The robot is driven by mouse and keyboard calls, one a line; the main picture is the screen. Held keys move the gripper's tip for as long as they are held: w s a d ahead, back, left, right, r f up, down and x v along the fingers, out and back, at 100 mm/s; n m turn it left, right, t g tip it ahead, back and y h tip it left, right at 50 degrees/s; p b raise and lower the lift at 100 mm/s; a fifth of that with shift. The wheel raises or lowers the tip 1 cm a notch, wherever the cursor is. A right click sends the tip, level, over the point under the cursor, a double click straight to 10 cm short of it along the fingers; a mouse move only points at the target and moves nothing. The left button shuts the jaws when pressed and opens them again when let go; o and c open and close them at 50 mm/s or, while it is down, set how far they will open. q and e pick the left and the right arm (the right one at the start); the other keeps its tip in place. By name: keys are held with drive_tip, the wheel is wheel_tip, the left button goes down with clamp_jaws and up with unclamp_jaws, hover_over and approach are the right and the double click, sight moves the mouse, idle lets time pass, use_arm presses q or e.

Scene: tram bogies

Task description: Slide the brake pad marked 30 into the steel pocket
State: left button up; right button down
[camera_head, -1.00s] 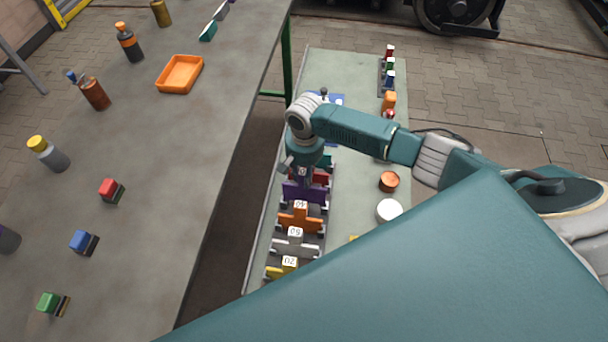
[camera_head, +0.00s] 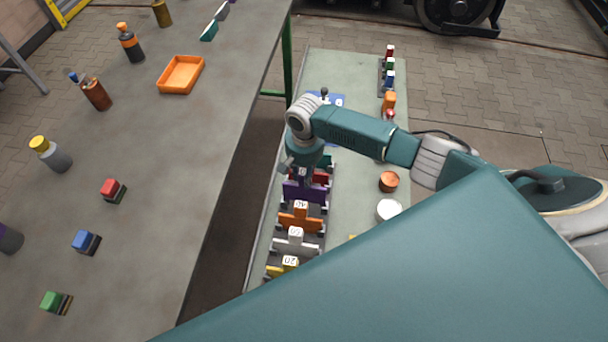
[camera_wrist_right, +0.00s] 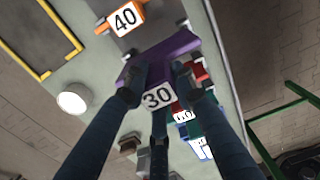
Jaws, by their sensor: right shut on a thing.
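The purple brake pad (camera_head: 305,191) with a white label 30 stands in the row on the narrow grey-green table, between a red pad and an orange pad. In the head view my right gripper (camera_head: 303,170) comes down from above and partly hides the pad. I cannot tell whether the pad is lifted from its slot. I cannot pick out the steel pocket. My left gripper is not in view.
In the same row are an orange pad 40 (camera_head: 300,222), a white pad (camera_head: 294,245) and a yellow pad (camera_head: 283,269). A copper-coloured round piece (camera_head: 389,181) and a white disc (camera_head: 389,211) lie to the right. The large table has an orange tray (camera_head: 163,87) and bottles.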

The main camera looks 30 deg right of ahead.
drive_tip(key=shift+f+b, duration=0.45)
drive_tip(key=shift+f, duration=1.05)
drive_tip(key=shift+p, duration=0.7)
idle(0.8)
drive_tip(key=shift+f+b, duration=0.9)
drive_tip(key=shift+f, duration=0.4)
drive_tip(key=shift+p, duration=0.6)
idle(1.3)
drive_tip(key=c, duration=1.3)
unclamp_jaws()
drive_tip(key=shift+c, duration=0.2)
wheel_tip(320, 180, up, 10)
drive_tip(key=shift+r, duration=0.1)
